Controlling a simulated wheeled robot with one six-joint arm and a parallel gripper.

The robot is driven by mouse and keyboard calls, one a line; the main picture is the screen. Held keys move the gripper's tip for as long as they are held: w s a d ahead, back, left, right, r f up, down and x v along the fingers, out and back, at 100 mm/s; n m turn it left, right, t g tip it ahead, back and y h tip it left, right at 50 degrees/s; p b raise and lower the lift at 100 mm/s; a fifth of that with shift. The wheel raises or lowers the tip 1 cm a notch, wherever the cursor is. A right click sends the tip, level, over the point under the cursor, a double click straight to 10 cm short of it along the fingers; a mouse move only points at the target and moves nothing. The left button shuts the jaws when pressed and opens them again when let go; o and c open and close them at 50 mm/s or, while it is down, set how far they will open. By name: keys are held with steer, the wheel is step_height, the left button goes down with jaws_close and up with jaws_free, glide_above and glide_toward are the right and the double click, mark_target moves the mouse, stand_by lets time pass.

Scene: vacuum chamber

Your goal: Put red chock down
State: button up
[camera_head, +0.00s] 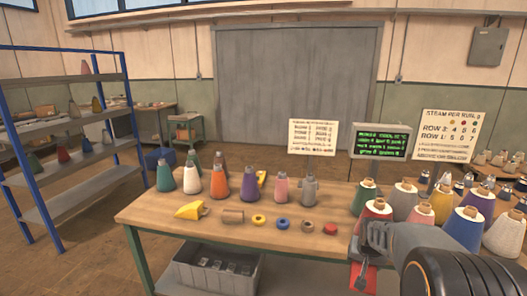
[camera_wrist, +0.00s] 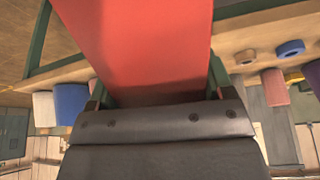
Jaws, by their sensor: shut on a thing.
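The red chock (camera_head: 363,278) is held in my gripper (camera_head: 371,246) at the front edge of the table, low in the head view. In the wrist view the red chock (camera_wrist: 140,45) fills the upper middle as a broad flat red face. The dark green fingers of my gripper (camera_wrist: 158,88) sit on both sides of it, shut on it. Its far end runs out of the wrist view. In the head view its upper part is hidden by the gripper.
A grey bin (camera_head: 214,271) sits below. A blue-framed shelf (camera_head: 65,140) stands left.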

steer(key=s+a+f+n+p, duration=0.2)
steer(key=s+a+f, duration=0.1)
steer(key=a+f, duration=0.4)
steer(key=s+a+f+n+y+p, duration=0.1)
steer(key=s+a+f+n, duration=0.1)
steer(key=a+f, duration=0.4)
step_height(320, 180, down, 3)
steer(key=shift+s+a+f+y+p, duration=0.1)
steer(key=shift+s+a+y+p, duration=0.2)
steer(key=shift+s+a+p, duration=0.1)
